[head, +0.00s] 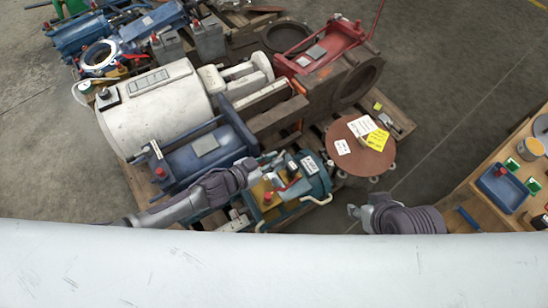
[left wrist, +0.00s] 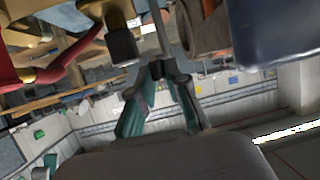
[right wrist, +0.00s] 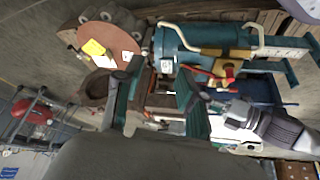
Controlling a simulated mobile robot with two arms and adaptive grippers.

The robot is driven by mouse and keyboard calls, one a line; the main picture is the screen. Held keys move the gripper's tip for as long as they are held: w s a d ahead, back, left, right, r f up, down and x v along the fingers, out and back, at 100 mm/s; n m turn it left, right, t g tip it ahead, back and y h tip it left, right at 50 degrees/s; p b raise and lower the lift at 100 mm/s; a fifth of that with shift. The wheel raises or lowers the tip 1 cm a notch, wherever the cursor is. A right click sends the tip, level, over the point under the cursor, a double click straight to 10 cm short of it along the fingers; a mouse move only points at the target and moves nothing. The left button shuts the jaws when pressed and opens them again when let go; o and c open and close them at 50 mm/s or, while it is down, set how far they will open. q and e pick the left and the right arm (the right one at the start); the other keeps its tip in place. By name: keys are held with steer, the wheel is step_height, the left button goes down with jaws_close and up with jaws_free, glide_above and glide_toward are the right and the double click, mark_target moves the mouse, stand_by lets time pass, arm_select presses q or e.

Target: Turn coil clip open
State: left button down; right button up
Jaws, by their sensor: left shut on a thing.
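A teal machine (head: 318,180) with a yellow plate (head: 257,190), a red knob (head: 268,197) and pale curved handles sits at the pallet's front edge. It also shows in the right wrist view (right wrist: 180,45). My left gripper (head: 268,160) is at the plate. In the left wrist view its teal fingers (left wrist: 160,72) close together on a thin grey bar (left wrist: 157,30), which I take for the coil clip; the fingertips hide most of it. My right gripper (head: 354,211) hangs right of the machine, apart from it. Its fingers (right wrist: 150,85) are spread and empty.
A brown round disc (head: 350,160) with yellow and white labels stands right of the machine. A blue unit (head: 203,160) and a white cylinder (head: 160,108) lie to the left. A wooden bench (head: 485,190) with a blue tray (head: 502,190) is at right. Floor is clear between pallet and bench.

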arm_select(q)
steer(key=shift+w+a+m+g+h+p, duration=0.3)
steer(key=shift+m+g+h, duration=0.1)
steer(key=shift+m+g, duration=0.2)
steer(key=shift+w+a+m+g+h+p, duration=0.15)
steer(key=shift+w+a+m+g+h, duration=0.2)
steer(key=shift+m+g, duration=0.25)
steer(key=shift+w+a+m+g+h+b, duration=0.1)
steer(key=shift+w+m+g+h+b, duration=0.15)
steer(key=shift+m+g, duration=0.3)
steer(key=shift+m+g+h+b, duration=0.15)
steer(key=shift+m+g+h, duration=0.15)
steer(key=shift+m+g, duration=0.25)
arm_select(e)
steer(key=shift+s+d+f+g, duration=0.15)
steer(key=shift+s+g, duration=0.1)
steer(key=shift+s, duration=0.25)
steer(key=shift+s+d+f+g, duration=0.15)
steer(key=shift+s+g, duration=0.15)
steer(key=shift+s, duration=0.25)
steer(key=shift+s+d+g, duration=0.15)
steer(key=shift+s+g, duration=0.1)
steer(key=shift+s, duration=0.25)
arm_select(q)
steer(key=c, duration=1.1)
jaws_free()
steer(key=shift+c, duration=0.2)
steer(key=shift+r, duration=0.1)
arm_select(e)
steer(key=shift+w, duration=0.15)
